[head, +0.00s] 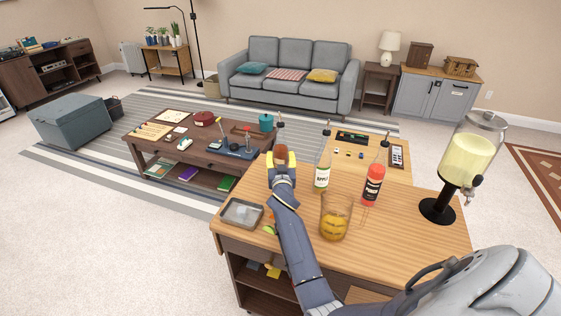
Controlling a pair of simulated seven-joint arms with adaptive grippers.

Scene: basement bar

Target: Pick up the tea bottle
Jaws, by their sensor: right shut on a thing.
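The tea bottle appears to be the brown bottle (281,153) with a dark spout top, standing upright at the far left part of the wooden counter (420,232). My right gripper (281,166) reaches it from the near side. Its yellow-padded fingers are shut around the bottle's body. The gripper and wrist hide the lower part and any label, so I cannot tell whether its base touches the counter. My left gripper is not in view.
A glass pitcher (335,217) is nearer, right of my forearm. A drink dispenser (465,160) stands at the right.

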